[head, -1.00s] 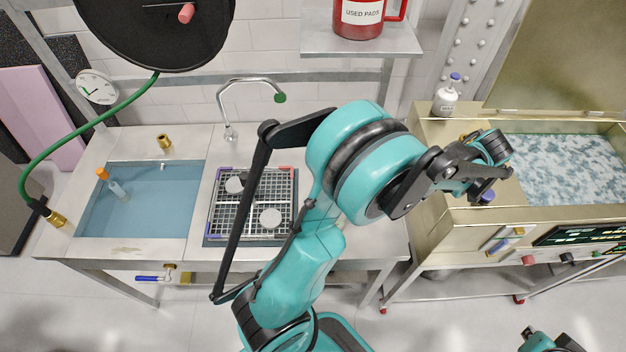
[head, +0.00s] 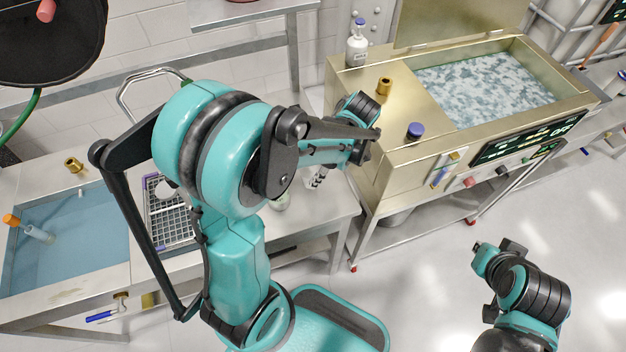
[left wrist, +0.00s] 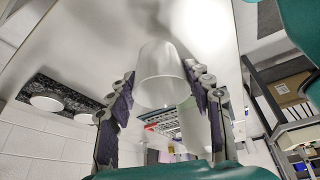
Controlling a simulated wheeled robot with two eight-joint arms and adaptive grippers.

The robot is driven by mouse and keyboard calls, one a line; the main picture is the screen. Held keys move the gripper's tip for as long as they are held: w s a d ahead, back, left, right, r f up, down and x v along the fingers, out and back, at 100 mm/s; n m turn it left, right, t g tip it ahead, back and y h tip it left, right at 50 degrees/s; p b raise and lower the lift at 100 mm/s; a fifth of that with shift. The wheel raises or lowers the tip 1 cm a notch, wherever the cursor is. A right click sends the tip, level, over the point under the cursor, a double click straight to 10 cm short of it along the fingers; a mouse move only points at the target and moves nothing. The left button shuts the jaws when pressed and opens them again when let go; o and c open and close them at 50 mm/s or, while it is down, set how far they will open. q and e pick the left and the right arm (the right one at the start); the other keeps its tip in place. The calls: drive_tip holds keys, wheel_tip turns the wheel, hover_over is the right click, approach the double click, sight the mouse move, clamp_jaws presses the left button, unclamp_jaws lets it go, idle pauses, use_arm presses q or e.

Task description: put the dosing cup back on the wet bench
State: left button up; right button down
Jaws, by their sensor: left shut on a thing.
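The dosing cup, a translucent white cup (left wrist: 160,72), sits between the two fingers of my left gripper (left wrist: 163,108) in the left wrist view. The gripper is shut on it. In the head view my left gripper (head: 318,178) is low over the right end of the wet bench (head: 335,208), partly hidden by my forearm. The pale bench surface also shows close beyond the cup in the wrist view; I cannot tell whether they touch. My right gripper (head: 497,252) is at the lower right over open floor; its fingers are unclear.
A pale greenish vessel (head: 280,201) stands on the bench beside my left gripper. The gridded rack (head: 168,220) and blue-water sink (head: 75,240) lie left. The brass bath (head: 440,130) stands right, with a blue-capped item (head: 415,131), brass fitting (head: 385,86) and white bottle (head: 356,45).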

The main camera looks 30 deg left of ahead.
use_arm(q)
drive_tip(key=shift+f+b, duration=0.95)
drive_tip(key=shift+f, duration=1.1)
drive_tip(key=shift+f, duration=0.1)
drive_tip(key=o, duration=0.8)
drive_tip(key=shift+r, duration=0.2)
drive_tip(key=p+v, duration=0.4)
drive_tip(key=v, duration=0.8)
drive_tip(key=shift+f, duration=0.1)
